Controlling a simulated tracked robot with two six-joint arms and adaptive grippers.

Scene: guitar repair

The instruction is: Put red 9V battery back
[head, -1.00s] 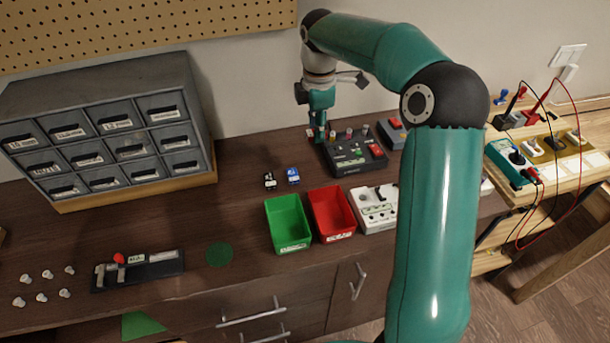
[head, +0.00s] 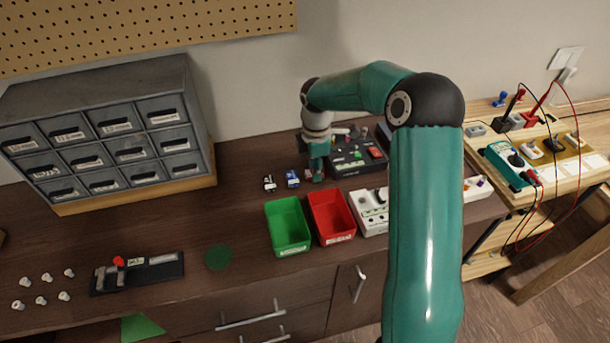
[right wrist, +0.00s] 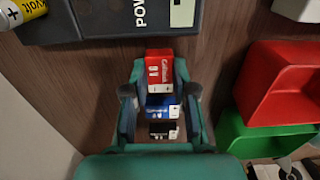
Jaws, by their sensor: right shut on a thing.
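The red 9V battery (right wrist: 160,72) is between the fingers of my right gripper (right wrist: 160,95) in the right wrist view, and the gripper is shut on it. In the head view my right gripper (head: 316,177) is low over the bench, just right of a blue battery (head: 292,178) and a black battery (head: 269,183). I cannot tell whether the red battery touches the bench. My left gripper is not in view.
A dark power box (head: 350,168) stands close right of the gripper. A green bin (head: 288,243) and a red bin (head: 333,236) stand in front. A grey drawer cabinet (head: 205,125) is at the left. The bench between cabinet and batteries is clear.

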